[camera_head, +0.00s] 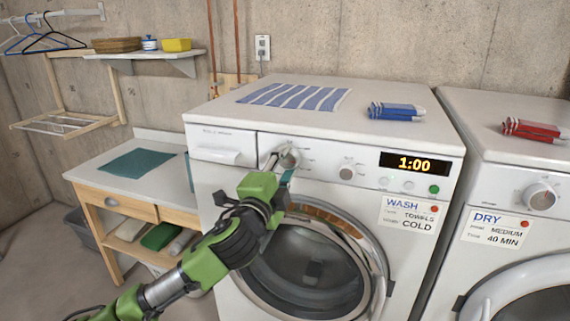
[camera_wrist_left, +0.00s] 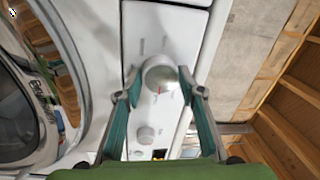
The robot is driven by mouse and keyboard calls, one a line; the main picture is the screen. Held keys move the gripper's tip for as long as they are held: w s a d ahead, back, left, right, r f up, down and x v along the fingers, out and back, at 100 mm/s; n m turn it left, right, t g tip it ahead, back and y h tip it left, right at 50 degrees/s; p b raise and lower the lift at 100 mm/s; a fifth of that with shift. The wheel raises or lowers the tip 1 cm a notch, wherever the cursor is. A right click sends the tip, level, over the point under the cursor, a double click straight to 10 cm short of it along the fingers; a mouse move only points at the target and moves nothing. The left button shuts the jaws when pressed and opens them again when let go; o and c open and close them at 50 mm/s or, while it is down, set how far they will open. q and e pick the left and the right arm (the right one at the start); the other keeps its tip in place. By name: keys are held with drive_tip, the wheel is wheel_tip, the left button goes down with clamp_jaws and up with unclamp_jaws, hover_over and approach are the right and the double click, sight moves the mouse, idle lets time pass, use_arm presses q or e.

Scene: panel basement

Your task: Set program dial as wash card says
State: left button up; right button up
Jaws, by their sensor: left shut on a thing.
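The white washer (camera_head: 235,172) has a program dial (camera_head: 289,157) on the left of its panel; it also shows in the left wrist view (camera_wrist_left: 160,73), with a small red mark on its face. My left gripper (camera_head: 284,163) is shut on this dial, one finger on each side. The dial's lettering is too small to read. The wash card (camera_head: 408,215) under the display says WASH, TOWELS and COLD. A second, smaller knob (camera_head: 347,173) sits to the right. The display (camera_head: 414,164) reads 1:00. My right gripper is not in view.
Below the panel is the round washer door (camera_head: 320,262). The dryer (camera_head: 482,190) stands at the right with its own card (camera_head: 495,228). A striped cloth (camera_head: 295,96) and a blue folded item (camera_head: 396,110) lie on the washer top. A wooden table (camera_head: 120,192) stands at the left.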

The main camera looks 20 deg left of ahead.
use_arm(q)
drive_tip(key=o, duration=1.1)
drive_tip(key=shift+s, duration=0.1)
drive_tip(key=s, duration=0.8)
drive_tip(key=s+f, duration=0.1)
drive_tip(key=s, duration=0.2)
drive_tip(key=shift+s+a, duration=0.2)
drive_tip(key=shift+s, duration=0.2)
